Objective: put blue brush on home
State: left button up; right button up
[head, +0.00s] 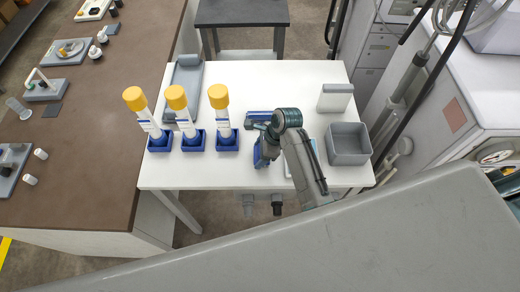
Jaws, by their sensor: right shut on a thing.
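My right gripper (266,143) is over the middle of the white table (222,171), with its arm coming in from the lower right. It is shut on a blue thing (260,156), which looks like the blue brush; the jaws and arm partly hide it. A second dark blue piece (258,116) shows just behind the gripper; I cannot tell whether it belongs to the same thing. I see no clearly marked home; a light, blue-edged pad (289,171) is partly hidden under my right arm. My left gripper is not in view.
Three tubes with yellow caps, one at the left (135,99), lean in blue stands. A grey tray (186,78) lies behind them. A grey open bin (348,143) and a white-grey box (335,98) stand at the right. The table's back middle is clear.

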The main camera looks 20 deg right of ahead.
jog(key=shift+f, duration=0.2)
jog(key=o, duration=0.9)
jog(key=shift+d+r, duration=0.1)
jog(key=shift+d+r+b, duration=0.15)
jog(key=shift+r+b, duration=0.15)
jog(key=shift+b+v, duration=1.5)
jog(key=shift+v, duration=4.1)
jog(key=shift+s, duration=0.15)
